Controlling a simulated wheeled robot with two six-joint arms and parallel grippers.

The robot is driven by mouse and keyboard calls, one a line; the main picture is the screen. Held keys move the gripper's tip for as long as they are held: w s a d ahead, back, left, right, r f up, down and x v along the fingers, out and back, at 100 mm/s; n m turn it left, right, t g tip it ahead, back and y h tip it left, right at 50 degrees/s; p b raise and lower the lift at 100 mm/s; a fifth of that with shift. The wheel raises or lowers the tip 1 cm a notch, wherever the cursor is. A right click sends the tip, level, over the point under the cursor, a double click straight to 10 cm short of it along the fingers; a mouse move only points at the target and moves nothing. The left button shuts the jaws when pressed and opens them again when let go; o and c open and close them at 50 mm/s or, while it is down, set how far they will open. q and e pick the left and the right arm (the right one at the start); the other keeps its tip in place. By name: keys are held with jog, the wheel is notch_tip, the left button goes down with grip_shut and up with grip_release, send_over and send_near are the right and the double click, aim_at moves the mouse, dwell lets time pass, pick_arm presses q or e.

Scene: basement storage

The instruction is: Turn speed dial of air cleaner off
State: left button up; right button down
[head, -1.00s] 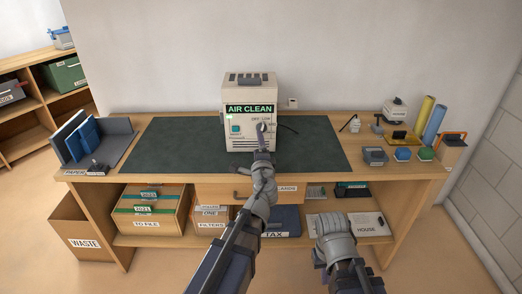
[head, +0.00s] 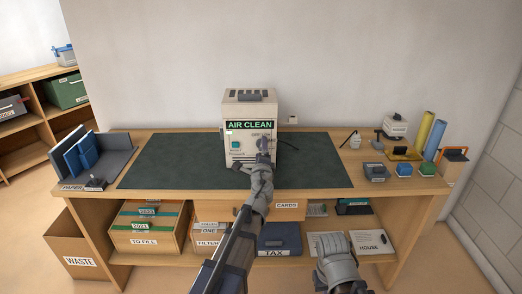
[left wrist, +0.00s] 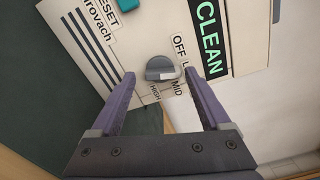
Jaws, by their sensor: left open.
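The air cleaner (head: 250,108) is a cream box with a black AIR CLEAN sign, standing upright on the bench's dark mat. Its speed dial (left wrist: 161,68) is a grey round knob with OFF, a partly hidden label starting with L, MID and HIGH around it. My left gripper (head: 263,147) is open in front of the dial. In the left wrist view, its purple fingers (left wrist: 160,77) flank the dial with gaps. My right gripper (head: 326,283) is low, away from the cleaner; its fingers are unclear.
The teal reset button (head: 236,145) is left of the dial. Blue folders (head: 82,152) stand at the left end; small items and rolls (head: 430,135) stand at the right. A drawer (head: 290,209) and shelf boxes are below.

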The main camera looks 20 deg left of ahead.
pick_arm(q)
jog(key=shift+w+a, duration=0.15)
jog(key=shift+w, duration=0.2)
grip_shut()
dwell(0.4)
